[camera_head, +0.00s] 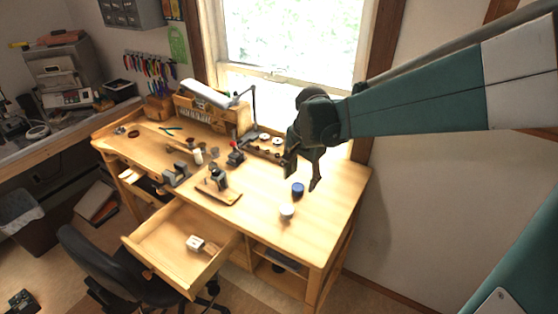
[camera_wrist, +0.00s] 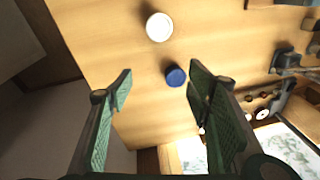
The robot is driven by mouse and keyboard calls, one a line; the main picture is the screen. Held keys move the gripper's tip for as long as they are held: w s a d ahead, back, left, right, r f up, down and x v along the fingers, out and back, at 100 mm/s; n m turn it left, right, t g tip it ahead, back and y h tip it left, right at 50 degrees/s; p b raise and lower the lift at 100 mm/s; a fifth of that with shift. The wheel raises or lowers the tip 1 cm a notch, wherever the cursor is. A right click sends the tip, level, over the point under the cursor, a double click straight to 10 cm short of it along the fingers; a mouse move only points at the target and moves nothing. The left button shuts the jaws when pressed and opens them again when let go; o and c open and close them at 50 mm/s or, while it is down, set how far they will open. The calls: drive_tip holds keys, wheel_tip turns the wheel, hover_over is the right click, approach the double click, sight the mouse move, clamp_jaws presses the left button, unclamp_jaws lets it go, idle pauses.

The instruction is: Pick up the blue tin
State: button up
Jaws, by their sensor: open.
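The blue tin (camera_head: 297,189) is a small round tin standing on the right part of the wooden workbench (camera_head: 335,195). In the wrist view the blue tin (camera_wrist: 175,76) shows from above, between and beyond the two fingers. My gripper (camera_head: 302,180) is open and empty, above the bench and near the tin in the head view. In the wrist view my gripper (camera_wrist: 158,85) has its green-padded fingers wide apart, with neither seen touching the tin.
A white round tin (camera_head: 287,211) stands close to the blue tin, also seen in the wrist view (camera_wrist: 159,27). Tools and a small vise-like stand (camera_head: 218,180) are to the left. A drawer (camera_head: 180,243) is open at the front. The bench's right end is clear.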

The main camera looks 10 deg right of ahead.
sight(297, 187)
drive_tip(key=w+f+m+p, duration=0.1)
drive_tip(key=w, duration=0.1)
drive_tip(key=w+d+f+m+g+p, duration=0.1)
drive_tip(key=w, duration=0.2)
drive_tip(key=w+f+m+p, duration=0.1)
drive_tip(key=w+p, duration=0.1)
drive_tip(key=shift+w+d+f+m+g, duration=0.2)
drive_tip(key=shift+d+f+m+g, duration=0.1)
drive_tip(key=shift+m, duration=0.1)
drive_tip(key=shift+w+f+m+p, duration=0.3)
drive_tip(key=shift+w+f+p, duration=0.1)
drive_tip(key=shift+w+f, duration=0.15)
drive_tip(key=shift+f, duration=0.1)
drive_tip(key=shift+f, duration=1.25)
drive_tip(key=shift+f, duration=0.15)
drive_tip(key=shift+s+f, duration=0.1)
drive_tip(key=shift+f, duration=2.35)
